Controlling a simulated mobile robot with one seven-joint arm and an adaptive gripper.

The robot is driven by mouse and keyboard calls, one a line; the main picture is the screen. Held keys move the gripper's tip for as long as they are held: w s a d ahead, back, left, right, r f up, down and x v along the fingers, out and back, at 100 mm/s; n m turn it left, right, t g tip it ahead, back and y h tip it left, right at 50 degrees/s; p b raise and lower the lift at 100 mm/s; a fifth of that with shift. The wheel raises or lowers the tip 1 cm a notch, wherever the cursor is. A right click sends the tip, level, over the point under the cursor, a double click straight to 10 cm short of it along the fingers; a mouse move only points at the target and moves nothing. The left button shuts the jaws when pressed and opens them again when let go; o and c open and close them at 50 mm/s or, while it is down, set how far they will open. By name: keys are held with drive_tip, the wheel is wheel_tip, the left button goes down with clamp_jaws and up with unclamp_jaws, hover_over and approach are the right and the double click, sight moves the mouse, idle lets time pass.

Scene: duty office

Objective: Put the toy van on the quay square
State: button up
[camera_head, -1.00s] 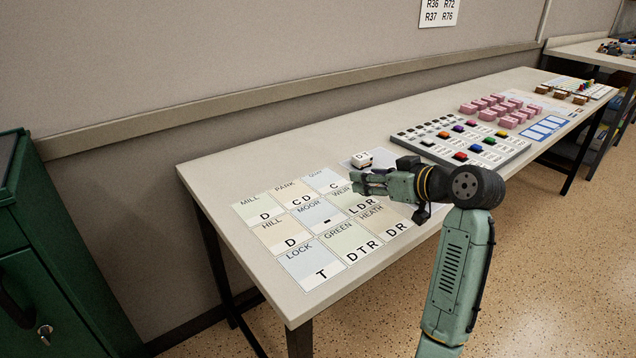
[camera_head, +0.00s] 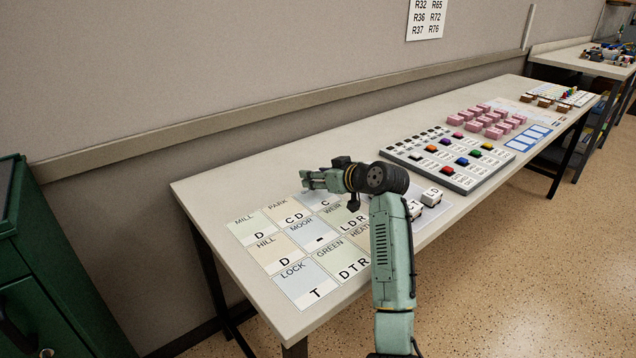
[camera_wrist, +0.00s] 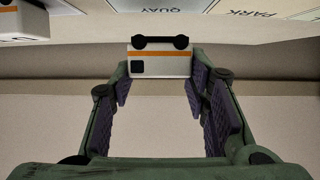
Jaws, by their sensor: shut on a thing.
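The toy van (camera_wrist: 160,62) is white with an orange stripe, a dark window and black wheels. In the wrist view it sits between the fingertips of my gripper (camera_wrist: 160,75), which is shut on it. In the head view my gripper (camera_head: 308,180) is at the far edge of the card grid, and I cannot make out the held van there. The quay square (camera_head: 325,203) is pale blue with a C, partly covered by my gripper. Its QUAY label (camera_wrist: 160,8) shows beyond the van in the wrist view. I cannot tell the van's height above the table.
Two other white vans (camera_head: 432,196) stand right of my arm; one is partly hidden. Another white vehicle (camera_wrist: 22,22) is at the wrist view's upper left. Neighbouring squares include PARK (camera_head: 283,214) and MOOR (camera_head: 313,236). A button board (camera_head: 445,160) lies farther right.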

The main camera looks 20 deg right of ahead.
wheel_tip(320, 180, down, 2)
drive_tip(key=shift+f+p, duration=0.2)
drive_tip(key=shift+p, duration=0.3)
drive_tip(key=shift+f, duration=0.35)
drive_tip(key=shift+f, duration=0.1)
drive_tip(key=shift+f, duration=0.15)
drive_tip(key=o, duration=1.1)
